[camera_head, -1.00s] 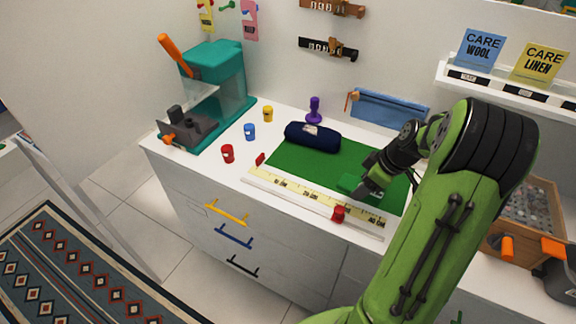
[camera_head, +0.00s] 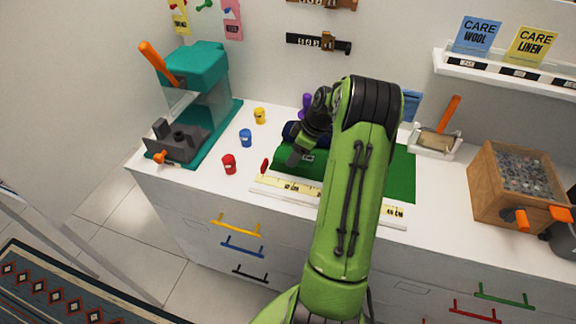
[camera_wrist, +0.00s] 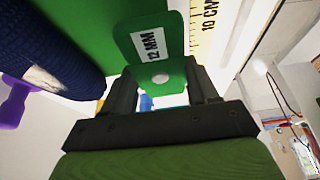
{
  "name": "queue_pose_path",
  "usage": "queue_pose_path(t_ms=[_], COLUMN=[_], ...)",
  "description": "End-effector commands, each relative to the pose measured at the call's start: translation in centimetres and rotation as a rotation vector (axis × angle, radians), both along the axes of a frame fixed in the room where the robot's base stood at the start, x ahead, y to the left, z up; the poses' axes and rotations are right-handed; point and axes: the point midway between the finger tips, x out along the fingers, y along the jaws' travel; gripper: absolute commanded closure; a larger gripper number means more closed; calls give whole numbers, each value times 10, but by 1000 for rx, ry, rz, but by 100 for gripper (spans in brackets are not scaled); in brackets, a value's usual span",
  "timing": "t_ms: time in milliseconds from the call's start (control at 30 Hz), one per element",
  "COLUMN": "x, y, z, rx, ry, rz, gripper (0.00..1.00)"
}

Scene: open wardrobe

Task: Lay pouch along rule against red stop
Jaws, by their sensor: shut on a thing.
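My gripper (camera_head: 295,157) is shut on a flat green piece (camera_wrist: 140,68) with a white "12 MM" label and a round hole. In the wrist view it stands out between the fingers, above the green mat (camera_head: 401,180). Whether it touches the mat is unclear. The dark blue rolled pouch (camera_head: 291,129) lies at the mat's back left, partly behind my gripper; in the wrist view it (camera_wrist: 45,50) is left of the fingers. The pale yellow rule (camera_head: 280,187) runs along the mat's front, its middle hidden by my arm. A small red stop (camera_head: 264,165) stands near its left end.
Red (camera_head: 229,164), blue (camera_head: 246,138) and yellow (camera_head: 259,116) pots stand to the left, before the teal press (camera_head: 204,82). A purple-handled tool (camera_head: 306,104) is behind the pouch. A wooden box (camera_head: 492,205) stands right.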

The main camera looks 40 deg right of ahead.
Motion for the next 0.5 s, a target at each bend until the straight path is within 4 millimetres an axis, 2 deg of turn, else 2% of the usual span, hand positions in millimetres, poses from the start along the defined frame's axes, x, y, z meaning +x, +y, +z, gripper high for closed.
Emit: queue_pose_path(t_ms=[300,500], x=[1,1], y=[1,0], z=[-48,-47], rx=[1,-2], ry=[-1,-2], rz=[2,2], gripper=[71,71])
